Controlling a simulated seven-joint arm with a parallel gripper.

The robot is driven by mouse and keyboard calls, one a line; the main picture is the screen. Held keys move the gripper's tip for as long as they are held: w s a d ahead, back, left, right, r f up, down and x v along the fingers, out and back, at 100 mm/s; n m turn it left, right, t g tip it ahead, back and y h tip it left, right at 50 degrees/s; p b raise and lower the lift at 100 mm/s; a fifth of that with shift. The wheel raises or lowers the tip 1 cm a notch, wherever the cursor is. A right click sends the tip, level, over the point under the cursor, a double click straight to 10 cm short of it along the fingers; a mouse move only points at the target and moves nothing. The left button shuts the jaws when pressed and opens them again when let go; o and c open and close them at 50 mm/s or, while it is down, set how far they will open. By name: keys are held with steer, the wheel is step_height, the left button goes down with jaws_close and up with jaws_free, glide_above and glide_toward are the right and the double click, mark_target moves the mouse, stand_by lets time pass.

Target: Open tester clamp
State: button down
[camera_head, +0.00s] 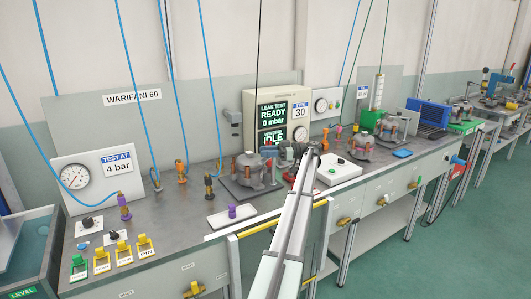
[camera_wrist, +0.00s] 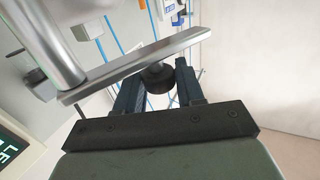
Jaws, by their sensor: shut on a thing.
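The tester clamp shows in the wrist view as a flat metal bar (camera_wrist: 110,78) slanting across the picture, with a thick metal rod at its left. A dark round knob (camera_wrist: 156,78) sits by the bar, between my gripper's dark fingers. My gripper (camera_wrist: 158,88) is shut on the clamp around this knob. My arm and gripper hide most of the clamp there.
A compressor (camera_head: 250,171) stands on a dark plate just left of my gripper. Several blue hoses hang at the left. A purple fitting (camera_head: 232,211) stands on a white pad.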

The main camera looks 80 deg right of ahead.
steer(key=shift+s+y, duration=0.1)
steer(key=shift+y, duration=0.2)
steer(key=c, duration=0.8)
jaws_free()
steer(key=v, duration=0.7)
steer(key=shift+s, duration=0.2)
steer(key=shift+r, duration=0.1)
steer(key=shift+c, duration=0.4)
